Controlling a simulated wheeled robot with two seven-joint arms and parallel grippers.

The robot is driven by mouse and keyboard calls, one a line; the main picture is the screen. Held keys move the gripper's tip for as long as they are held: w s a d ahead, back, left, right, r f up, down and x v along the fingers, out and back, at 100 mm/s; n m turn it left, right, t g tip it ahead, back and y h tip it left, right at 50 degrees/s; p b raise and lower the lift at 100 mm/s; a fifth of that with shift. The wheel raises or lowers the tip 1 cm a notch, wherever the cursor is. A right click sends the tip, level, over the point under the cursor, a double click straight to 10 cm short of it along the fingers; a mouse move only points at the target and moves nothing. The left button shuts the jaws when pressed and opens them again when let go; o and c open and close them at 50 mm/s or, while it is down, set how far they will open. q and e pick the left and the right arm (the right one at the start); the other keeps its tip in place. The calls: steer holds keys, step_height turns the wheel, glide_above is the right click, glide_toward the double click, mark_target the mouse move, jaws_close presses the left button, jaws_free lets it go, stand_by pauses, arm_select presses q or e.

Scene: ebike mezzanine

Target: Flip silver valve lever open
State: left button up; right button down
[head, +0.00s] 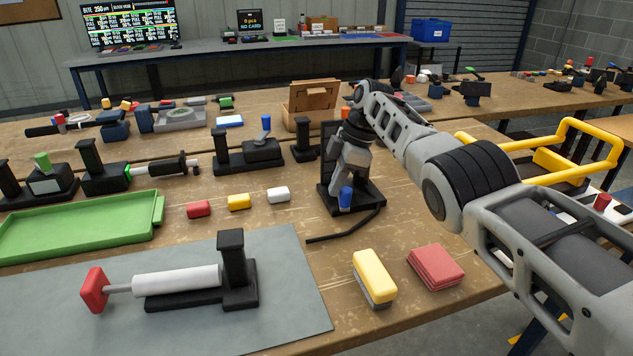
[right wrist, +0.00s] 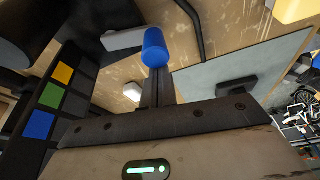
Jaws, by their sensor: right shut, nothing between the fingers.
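A silver lever (right wrist: 123,39) with a blue cylindrical tip (right wrist: 155,47) shows in the right wrist view, just beyond my fingers. In the head view the blue tip (head: 346,197) is low at the front of a black stand (head: 372,194). My right gripper (head: 347,182) points down over this stand and hides most of the lever and valve. It is shut and empty; its fingers (right wrist: 156,88) lie close to the blue tip in the wrist view, and I cannot tell whether they touch. My left gripper is not in view.
Another black fixture (head: 262,150) with a blue-tipped lever stands to the left. Red, yellow and white blocks lie before it. A colour-square panel (right wrist: 45,105) is close beside my gripper.

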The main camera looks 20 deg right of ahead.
steer(key=shift+s+d+f, duration=0.1)
steer(key=shift+d+f, duration=0.05)
steer(key=shift+d, duration=0.2)
steer(key=shift+s+d, duration=0.15)
steer(key=shift+d, duration=0.2)
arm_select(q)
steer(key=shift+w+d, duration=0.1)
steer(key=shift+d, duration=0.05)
arm_select(e)
steer(key=shift+d, duration=0.1)
